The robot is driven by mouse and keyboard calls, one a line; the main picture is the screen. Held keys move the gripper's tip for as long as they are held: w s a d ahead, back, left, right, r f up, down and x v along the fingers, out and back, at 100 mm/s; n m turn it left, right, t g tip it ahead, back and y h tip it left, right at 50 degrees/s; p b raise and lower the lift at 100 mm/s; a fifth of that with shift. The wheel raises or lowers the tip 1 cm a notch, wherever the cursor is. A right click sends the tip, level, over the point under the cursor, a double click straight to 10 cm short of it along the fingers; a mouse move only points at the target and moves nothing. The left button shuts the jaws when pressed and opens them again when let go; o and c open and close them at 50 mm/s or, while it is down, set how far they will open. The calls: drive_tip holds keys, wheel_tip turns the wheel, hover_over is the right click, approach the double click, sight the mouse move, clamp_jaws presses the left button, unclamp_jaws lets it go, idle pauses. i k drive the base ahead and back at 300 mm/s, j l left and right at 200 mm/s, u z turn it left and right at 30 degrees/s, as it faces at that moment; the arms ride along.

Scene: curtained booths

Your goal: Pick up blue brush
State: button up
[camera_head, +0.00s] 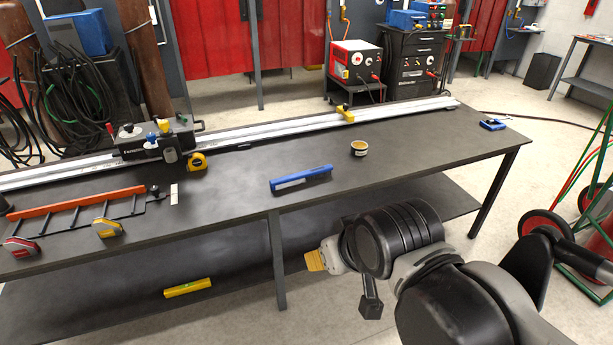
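A blue brush (301,179), a long narrow block with a pale strip along its lower left side, lies on the dark tabletop (400,165) near the front edge, in the middle of the view. My gripper (315,261) is in front of the table, below and slightly right of the brush in the picture, apart from it. Only a small yellow and pale end of it shows beyond my dark arm. Its fingers are too small and hidden to tell whether they are open or shut.
A small round tin (359,148) stands right of the brush. A yellow tape measure (196,161), a rail carriage (155,138) and an orange bar (77,201) lie left. A yellow level (188,287) is on the lower shelf. A red-wheeled cart (545,225) stands right.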

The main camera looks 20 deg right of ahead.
sight(324, 170)
drive_tip(key=i+l, duration=0.3)
drive_tip(key=l, duration=0.15)
drive_tip(key=i+l, duration=0.35)
drive_tip(key=i+l+u, duration=0.1)
drive_tip(key=i+l, duration=0.2)
drive_tip(key=l, duration=0.25)
drive_tip(key=i+l, duration=0.65)
drive_tip(key=l, duration=0.3)
